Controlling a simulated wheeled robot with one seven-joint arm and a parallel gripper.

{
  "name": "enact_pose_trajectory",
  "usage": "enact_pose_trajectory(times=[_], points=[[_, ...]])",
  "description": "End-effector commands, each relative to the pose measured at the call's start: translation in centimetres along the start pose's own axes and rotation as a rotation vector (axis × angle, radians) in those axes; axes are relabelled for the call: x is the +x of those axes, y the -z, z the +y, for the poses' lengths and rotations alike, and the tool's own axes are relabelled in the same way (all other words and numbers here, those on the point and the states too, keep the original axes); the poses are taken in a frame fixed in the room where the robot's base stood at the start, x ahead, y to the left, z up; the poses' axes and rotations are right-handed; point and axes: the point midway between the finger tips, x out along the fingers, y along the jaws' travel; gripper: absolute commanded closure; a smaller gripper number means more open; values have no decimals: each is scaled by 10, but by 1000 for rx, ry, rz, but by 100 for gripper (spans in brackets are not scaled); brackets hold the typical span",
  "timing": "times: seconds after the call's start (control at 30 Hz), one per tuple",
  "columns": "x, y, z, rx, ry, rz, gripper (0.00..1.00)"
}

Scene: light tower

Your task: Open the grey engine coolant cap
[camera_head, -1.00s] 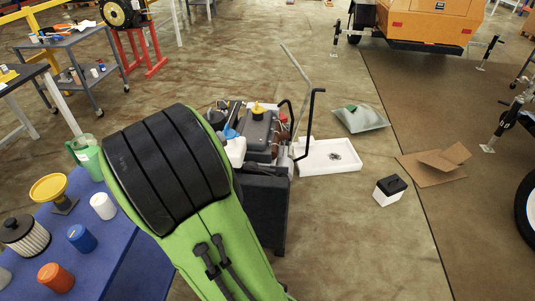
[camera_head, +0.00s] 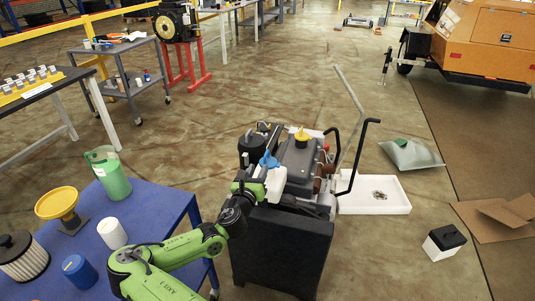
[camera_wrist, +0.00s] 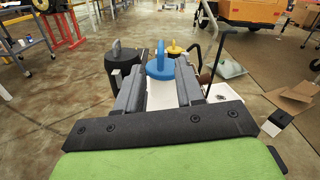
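A grey cap with an upright fin (camera_wrist: 117,48) sits on a black cylindrical tank (camera_wrist: 123,66) in the wrist view, left of and beyond my fingers. In the head view the black tank (camera_head: 251,151) stands at the engine's back left. A blue finned cap (camera_wrist: 160,63) on a white reservoir (camera_wrist: 160,93) shows straight ahead, between and beyond my fingertips. My gripper (camera_wrist: 158,84) is open, with two grey fingers apart and nothing held. In the head view my gripper (camera_head: 262,186) is beside the white reservoir, its fingers mostly hidden; contact cannot be told.
A yellow cap (camera_head: 301,134) tops the dark grey engine cover (camera_head: 300,158). A black hooked bar (camera_head: 358,160) rises at the engine's right. A blue table (camera_head: 150,212) with a green jug (camera_head: 112,178) stands left. A white tray (camera_head: 390,205) lies right on open floor.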

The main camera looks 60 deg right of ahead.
Motion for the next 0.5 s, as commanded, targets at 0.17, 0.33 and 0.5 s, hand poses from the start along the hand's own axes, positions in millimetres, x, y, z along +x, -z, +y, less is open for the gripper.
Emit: enact_pose_trajectory(times=[0.17, 0.33, 0.5], points=[[47, 2, -1, 4, 2, 0, 63], [88, 3, -1, 4, 1, 0, 63], [111, 2, -1, 3, 2, 1, 63]])
